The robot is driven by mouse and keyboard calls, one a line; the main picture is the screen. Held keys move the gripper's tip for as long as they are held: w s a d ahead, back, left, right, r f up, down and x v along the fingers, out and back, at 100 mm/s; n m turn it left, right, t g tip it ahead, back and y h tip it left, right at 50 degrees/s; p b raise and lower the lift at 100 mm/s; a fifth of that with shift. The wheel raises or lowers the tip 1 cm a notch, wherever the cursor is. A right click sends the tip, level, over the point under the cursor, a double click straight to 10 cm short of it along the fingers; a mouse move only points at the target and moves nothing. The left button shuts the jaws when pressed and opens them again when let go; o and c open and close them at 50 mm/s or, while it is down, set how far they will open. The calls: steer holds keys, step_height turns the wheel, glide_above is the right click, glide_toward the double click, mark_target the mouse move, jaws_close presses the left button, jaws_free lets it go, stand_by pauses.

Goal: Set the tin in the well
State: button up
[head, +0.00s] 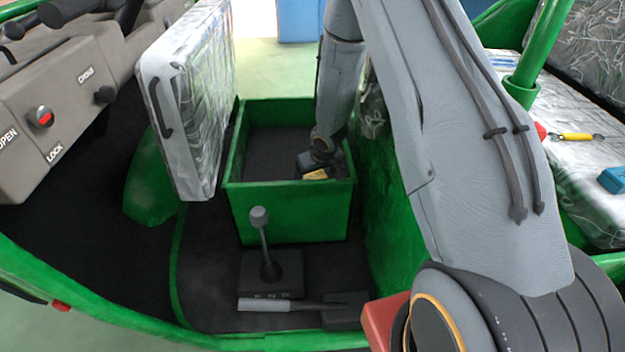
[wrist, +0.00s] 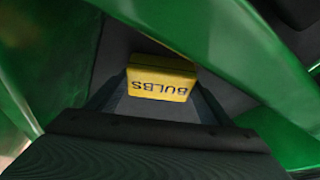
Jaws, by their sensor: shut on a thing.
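The tin is a small yellow box marked BULBS (wrist: 160,78). In the head view the tin (head: 315,174) shows as a yellow patch inside the green well. My gripper (wrist: 155,100) is shut on the tin, with a finger on each side of it. In the head view my gripper (head: 322,160) reaches down into the well, below its rim. The well (head: 290,212) is an open green box with a dark floor. I cannot tell whether the tin touches the floor.
A silvery wrapped seat cushion (head: 190,110) with a black handle stands tipped up at the well's left. A gear lever (head: 263,240) stands in front of the well. A grey panel (head: 60,110) is at far left. A silvery seat (head: 580,170) at right holds a blue block (head: 613,180).

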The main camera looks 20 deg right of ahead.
steer(key=shift+f, duration=0.1)
steer(key=o, duration=1.1)
steer(key=shift+p+v, duration=1.55)
steer(key=shift+v, duration=2.35)
